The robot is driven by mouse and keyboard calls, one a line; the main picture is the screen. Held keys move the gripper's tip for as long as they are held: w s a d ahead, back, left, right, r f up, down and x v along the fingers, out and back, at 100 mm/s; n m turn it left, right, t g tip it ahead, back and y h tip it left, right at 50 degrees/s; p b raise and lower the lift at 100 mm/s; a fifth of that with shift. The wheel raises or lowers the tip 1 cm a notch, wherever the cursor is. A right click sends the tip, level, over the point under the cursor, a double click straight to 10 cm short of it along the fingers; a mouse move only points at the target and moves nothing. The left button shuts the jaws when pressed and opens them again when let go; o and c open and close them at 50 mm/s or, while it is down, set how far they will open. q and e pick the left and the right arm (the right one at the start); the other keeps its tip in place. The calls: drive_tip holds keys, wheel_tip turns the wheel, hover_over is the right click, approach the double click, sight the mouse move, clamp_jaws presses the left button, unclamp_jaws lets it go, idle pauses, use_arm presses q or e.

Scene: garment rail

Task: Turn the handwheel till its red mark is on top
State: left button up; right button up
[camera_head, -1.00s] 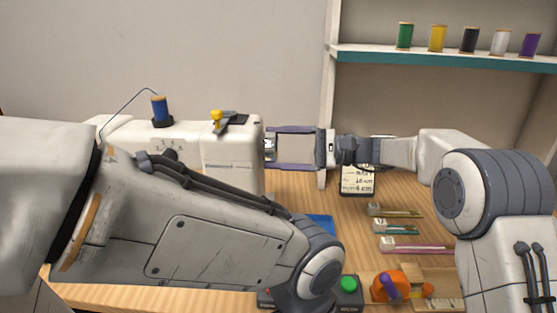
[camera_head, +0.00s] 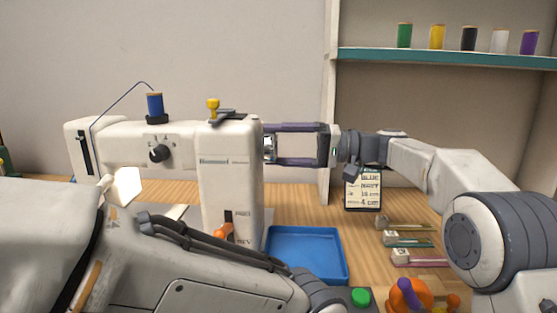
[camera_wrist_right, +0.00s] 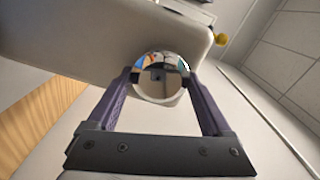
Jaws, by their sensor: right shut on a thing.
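The handwheel (camera_head: 269,150) is on the right end of the white sewing machine (camera_head: 230,180). In the right wrist view it is a shiny, mirror-like round disc (camera_wrist_right: 160,88). My right gripper (camera_head: 274,144) reaches it from the right, with one purple finger above and one below in the head view. In the right wrist view the gripper (camera_wrist_right: 161,80) has its fingers shut on opposite sides of the rim. I cannot make out the red mark in either view.
A blue tray (camera_head: 307,256) lies right of the machine's base. A dark card (camera_head: 363,190) stands behind several labelled items. A green button (camera_head: 360,297) and an orange object (camera_head: 408,294) are at the front. A blue spool (camera_head: 155,104) stands on the machine. Thread spools line a shelf.

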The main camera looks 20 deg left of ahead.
drive_tip(key=n+b, duration=0.2)
drive_tip(key=n, duration=0.1)
drive_tip(key=shift+f, duration=0.2)
drive_tip(key=shift+r+n+b, duration=0.15)
drive_tip(key=shift+n+b, duration=0.85)
drive_tip(key=shift+n, duration=0.4)
drive_tip(key=o, duration=1.2)
drive_tip(key=shift+c, duration=0.2)
drive_tip(key=shift+r, duration=0.1)
drive_tip(key=p+v, duration=0.1)
drive_tip(key=v, duration=0.9)
drive_tip(key=shift+d+p, duration=0.3)
drive_tip(key=shift+p, duration=0.05)
